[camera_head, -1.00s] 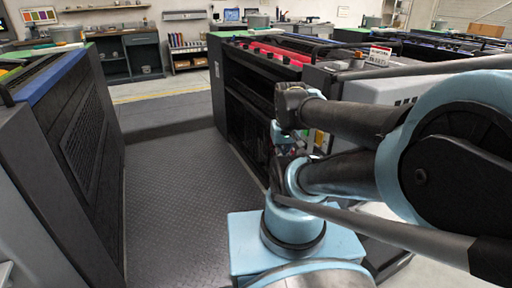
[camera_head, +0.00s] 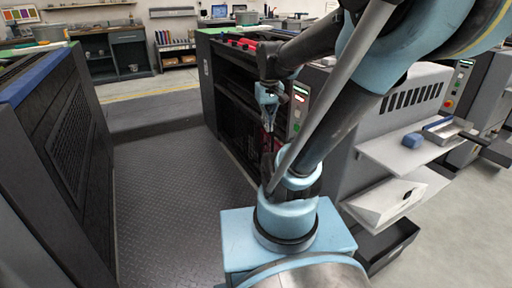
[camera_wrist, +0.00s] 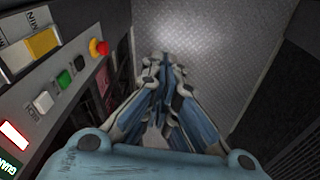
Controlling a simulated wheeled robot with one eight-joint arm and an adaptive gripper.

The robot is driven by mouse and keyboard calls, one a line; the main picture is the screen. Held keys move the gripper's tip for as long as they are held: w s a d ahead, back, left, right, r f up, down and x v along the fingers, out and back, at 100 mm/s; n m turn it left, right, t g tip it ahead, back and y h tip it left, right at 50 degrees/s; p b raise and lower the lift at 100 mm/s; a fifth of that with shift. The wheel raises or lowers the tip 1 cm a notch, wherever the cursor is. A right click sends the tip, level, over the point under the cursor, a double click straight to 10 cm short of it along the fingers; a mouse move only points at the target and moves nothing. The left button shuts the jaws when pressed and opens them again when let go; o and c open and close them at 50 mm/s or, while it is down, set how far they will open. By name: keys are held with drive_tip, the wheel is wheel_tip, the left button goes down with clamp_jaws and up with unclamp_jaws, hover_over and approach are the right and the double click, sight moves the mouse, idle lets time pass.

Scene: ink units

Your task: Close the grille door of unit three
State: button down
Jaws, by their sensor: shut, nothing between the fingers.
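In the head view, a dark unit (camera_head: 207,85) stands right of the aisle, its side facing the aisle open onto a black interior. I cannot read a number on it or clearly make out its grille door. My gripper (camera_head: 268,128) points down in front of this unit, beside its control panel (camera_head: 298,108). In the wrist view, my gripper (camera_wrist: 163,62) is shut and empty, above the metal floor. The control panel (camera_wrist: 60,90) is close on its left, with a red knob and several buttons. A dark surface (camera_wrist: 272,75) on the right may be a door; I cannot tell.
Another dark unit with a closed grille panel (camera_head: 73,135) lines the left of the aisle. The checkered metal floor (camera_head: 165,195) between is clear. A white shelf (camera_head: 405,150) with a blue block (camera_head: 412,140) juts out at the right.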

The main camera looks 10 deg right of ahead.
drive_tip(key=w+r+n+g, duration=0.1)
drive_tip(key=w+r, duration=0.2)
drive_tip(key=w, duration=1.3)
drive_tip(key=w+f+n+g, duration=0.1)
drive_tip(key=w+f, duration=0.2)
drive_tip(key=w, duration=0.5)
drive_tip(key=w+f+n, duration=0.1)
drive_tip(key=w+f, duration=0.1)
drive_tip(key=w, duration=0.6)
drive_tip(key=w+f+n+g+h, duration=0.1)
drive_tip(key=w+f, duration=0.9)
drive_tip(key=f, duration=0.3)
drive_tip(key=w+f+n+g, duration=0.1)
drive_tip(key=w+f, duration=0.9)
drive_tip(key=f, duration=0.3)
drive_tip(key=s+d+f, duration=0.3)
drive_tip(key=s+f, duration=0.2)
drive_tip(key=f, duration=0.5)
drive_tip(key=shift+s+d+f, duration=0.15)
drive_tip(key=shift+s+d, duration=0.05)
drive_tip(key=shift+d, duration=0.2)
